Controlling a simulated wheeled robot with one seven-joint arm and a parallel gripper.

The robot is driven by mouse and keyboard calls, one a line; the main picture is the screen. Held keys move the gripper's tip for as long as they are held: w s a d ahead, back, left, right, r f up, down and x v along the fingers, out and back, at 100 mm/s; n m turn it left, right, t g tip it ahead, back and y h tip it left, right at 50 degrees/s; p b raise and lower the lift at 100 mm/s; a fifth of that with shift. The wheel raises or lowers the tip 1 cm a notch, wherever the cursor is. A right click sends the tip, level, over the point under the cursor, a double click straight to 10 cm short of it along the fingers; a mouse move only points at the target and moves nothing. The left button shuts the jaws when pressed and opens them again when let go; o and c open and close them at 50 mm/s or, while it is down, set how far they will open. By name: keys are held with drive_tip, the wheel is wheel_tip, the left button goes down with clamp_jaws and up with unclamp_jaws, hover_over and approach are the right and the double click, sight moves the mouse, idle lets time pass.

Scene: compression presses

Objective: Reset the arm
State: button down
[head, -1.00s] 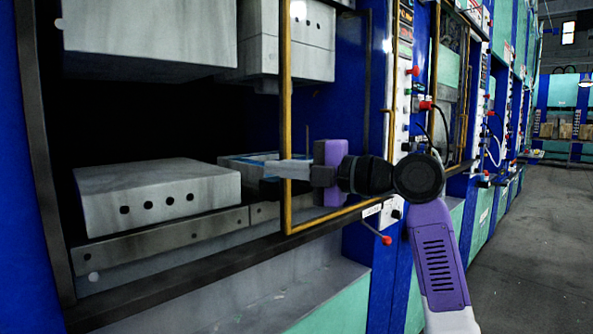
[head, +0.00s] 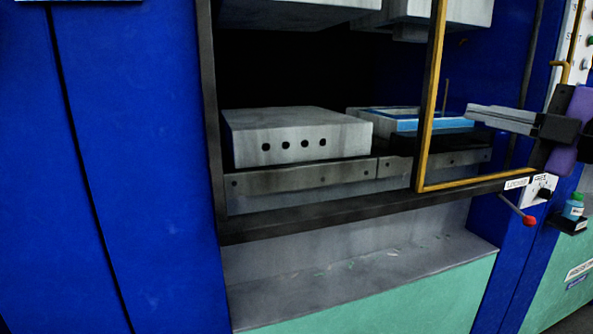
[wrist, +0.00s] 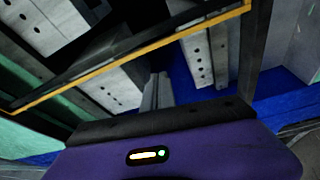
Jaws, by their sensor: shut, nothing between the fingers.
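My gripper (head: 487,117) is at the right of the head view, with grey fingers and a purple body. Its fingers are together with nothing between them. They point left toward the press opening, near the yellow door frame (head: 433,110). In the wrist view my gripper (wrist: 158,85) shows at the middle, with the yellow frame running across above it.
The press holds a lower grey block (head: 295,140) with several holes and a blue-edged mould (head: 415,120). A red-tipped lever (head: 528,220) and a small bottle (head: 573,207) sit below my gripper. Blue panels (head: 120,170) fill the left.

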drive_tip(key=d+f+m+t+h, duration=0.2)
drive_tip(key=d+m+t+h, duration=0.45)
drive_tip(key=m, duration=0.65)
drive_tip(key=s+a+f+m+h+p, duration=0.1)
drive_tip(key=s+f+m+h, duration=0.25)
drive_tip(key=f, duration=0.25)
drive_tip(key=s+f+m+h+p, duration=0.1)
drive_tip(key=s+f+m+h, duration=0.1)
drive_tip(key=f+m, duration=0.3)
drive_tip(key=s+a+f+m+h+p, duration=0.1)
drive_tip(key=s+f+m+h+p, duration=0.15)
drive_tip(key=f, duration=0.45)
drive_tip(key=s+a+f+g+y+p, duration=0.1)
drive_tip(key=s+a+f, duration=0.4)
drive_tip(key=s, duration=0.6)
drive_tip(key=s+a+f+n+g+y+p, duration=0.1)
drive_tip(key=s+a+f+g, duration=0.3)
drive_tip(key=s, duration=0.8)
drive_tip(key=s+a+f+g+y+p, duration=0.2)
drive_tip(key=s+a+f, duration=0.4)
drive_tip(key=s, duration=0.6)
drive_tip(key=shift+s+a+f+p, duration=0.25)
drive_tip(key=shift+a+p, duration=0.15)
drive_tip(key=shift+p, duration=0.2)
